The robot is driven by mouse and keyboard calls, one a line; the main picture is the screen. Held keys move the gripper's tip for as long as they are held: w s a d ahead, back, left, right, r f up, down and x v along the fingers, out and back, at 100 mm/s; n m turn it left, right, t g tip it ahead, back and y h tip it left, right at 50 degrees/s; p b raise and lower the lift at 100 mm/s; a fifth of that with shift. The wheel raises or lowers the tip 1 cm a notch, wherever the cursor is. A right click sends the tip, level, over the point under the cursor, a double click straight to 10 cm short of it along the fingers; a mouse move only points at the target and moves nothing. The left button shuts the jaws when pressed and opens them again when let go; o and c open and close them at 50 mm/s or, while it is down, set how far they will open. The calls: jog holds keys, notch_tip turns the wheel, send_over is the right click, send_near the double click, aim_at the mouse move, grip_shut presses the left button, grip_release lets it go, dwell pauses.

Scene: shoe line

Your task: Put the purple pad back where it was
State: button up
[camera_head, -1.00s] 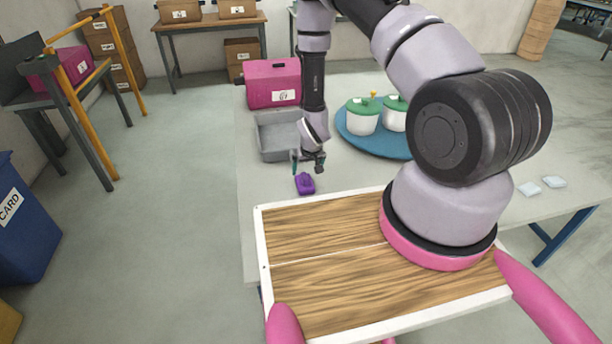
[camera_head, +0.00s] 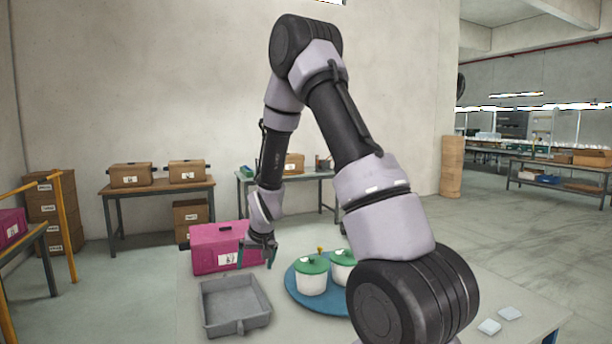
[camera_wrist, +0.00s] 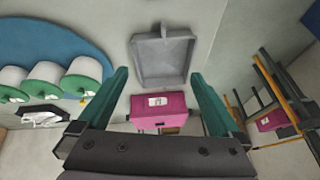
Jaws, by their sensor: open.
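The purple pad shows in neither current view. My gripper (camera_head: 258,254) is raised above the table, beside the right end of the pink case (camera_head: 215,250) in the head view. In the wrist view my gripper (camera_wrist: 160,80) has its two green fingers wide apart with nothing between them. Beyond the fingers the wrist view shows the grey tray (camera_wrist: 163,83), which looks empty, and the pink case (camera_wrist: 160,120).
A blue round mat (camera_head: 292,290) carries white pots with green lids (camera_head: 312,278). Two small white pieces (camera_head: 489,327) lie at the table's right. The grey tray (camera_head: 232,328) sits in front of the case. Side tables with brown boxes (camera_head: 130,176) stand behind.

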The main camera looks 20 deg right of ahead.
jog(key=s+d+r, duration=0.1)
jog(key=s+r, duration=0.2)
jog(key=r, duration=0.5)
jog(key=s+d+r+m+t, duration=0.1)
jog(key=s+r, duration=0.3)
jog(key=r, duration=0.3)
jog(key=s+d+r, duration=0.1)
jog(key=s+r, duration=0.2)
jog(key=r, duration=0.5)
jog(key=s+r, duration=0.3)
jog(key=s, duration=0.3)
jog(key=s+d+r+m+y, duration=0.1)
jog(key=s+r, duration=0.2)
jog(key=s, duration=0.3)
jog(key=s+r+t, duration=0.1)
jog(key=s+r, duration=0.2)
jog(key=s, duration=0.3)
jog(key=shift+s+d+r+m, duration=0.15)
jog(key=shift+s+r+m, duration=0.15)
jog(key=shift+r, duration=0.1)
